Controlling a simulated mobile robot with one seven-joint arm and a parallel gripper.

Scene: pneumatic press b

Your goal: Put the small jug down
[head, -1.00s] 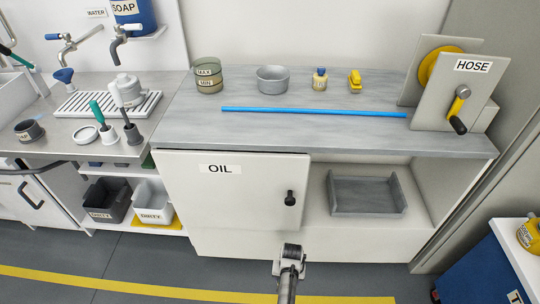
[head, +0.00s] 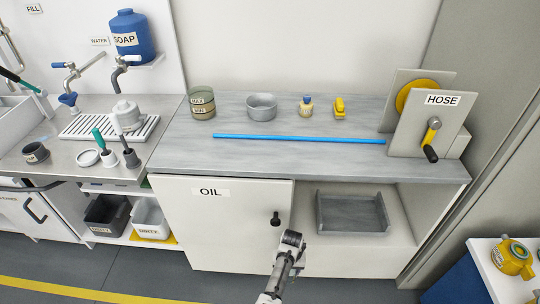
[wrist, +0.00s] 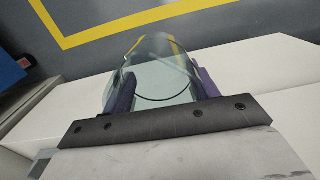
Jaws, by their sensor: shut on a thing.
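The small jug (wrist: 150,62) is a clear, see-through vessel in the wrist view, with a curved rim. My gripper (wrist: 163,92) has its two purple fingers on either side of the jug and is shut on it. The floor shows through and behind the jug, and I see no surface touching it. In the head view my arm rises at the lower middle in front of the oil cabinet (head: 222,225); I cannot make out the jug there.
The grey worktop (head: 300,160) holds a MAX/MIN beaker (head: 202,103), a grey bowl (head: 262,107), a small bottle (head: 306,107), a yellow item (head: 340,108) and a blue rod (head: 300,139). The hose reel (head: 428,115) stands at right. A grey tray (head: 352,213) sits on the open shelf.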

